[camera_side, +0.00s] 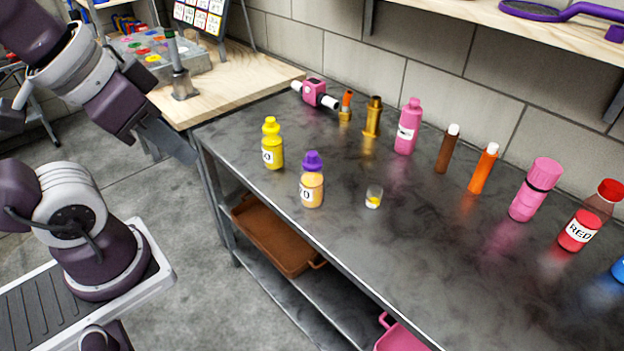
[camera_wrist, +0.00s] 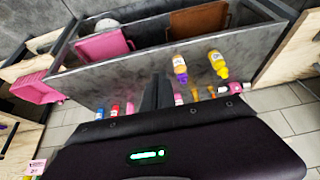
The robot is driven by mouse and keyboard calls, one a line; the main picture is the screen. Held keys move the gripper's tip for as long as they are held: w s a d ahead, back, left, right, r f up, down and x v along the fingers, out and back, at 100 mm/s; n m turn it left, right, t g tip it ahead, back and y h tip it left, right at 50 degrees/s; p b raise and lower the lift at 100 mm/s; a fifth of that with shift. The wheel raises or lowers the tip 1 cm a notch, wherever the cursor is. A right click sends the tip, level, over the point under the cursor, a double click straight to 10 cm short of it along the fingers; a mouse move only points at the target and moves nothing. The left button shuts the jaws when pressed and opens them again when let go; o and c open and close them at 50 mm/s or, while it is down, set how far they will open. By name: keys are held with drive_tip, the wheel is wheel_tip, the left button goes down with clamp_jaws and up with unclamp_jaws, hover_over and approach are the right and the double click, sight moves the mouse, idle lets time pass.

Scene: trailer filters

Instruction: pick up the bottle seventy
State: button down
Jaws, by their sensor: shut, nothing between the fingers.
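Two labelled bottles stand upright near the table's left front edge. One is a yellow bottle (camera_side: 272,147); the other is an orange-yellow bottle with a purple cap (camera_side: 312,184). Both labels seem to end in a zero, but I cannot read the first character surely on either. In the wrist view, the purple-capped bottle (camera_wrist: 180,66) and the yellow bottle (camera_wrist: 218,65) appear right of the fingers. My gripper (camera_side: 178,145) is shut and empty, left of the table and apart from both bottles. It also shows in the wrist view (camera_wrist: 156,92).
A small glass (camera_side: 374,197) stands right of the bottles. A pink bottle (camera_side: 407,128), brass pieces, brown and orange tubes and a red bottle (camera_side: 585,222) line the back. A wooden bench (camera_side: 225,95) adjoins the left. The metal table's (camera_side: 430,250) front middle is clear.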

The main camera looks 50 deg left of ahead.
drive_tip(key=c, duration=2.1)
unclamp_jaws()
drive_tip(key=o, duration=1.6)
drive_tip(key=shift+o, duration=0.2)
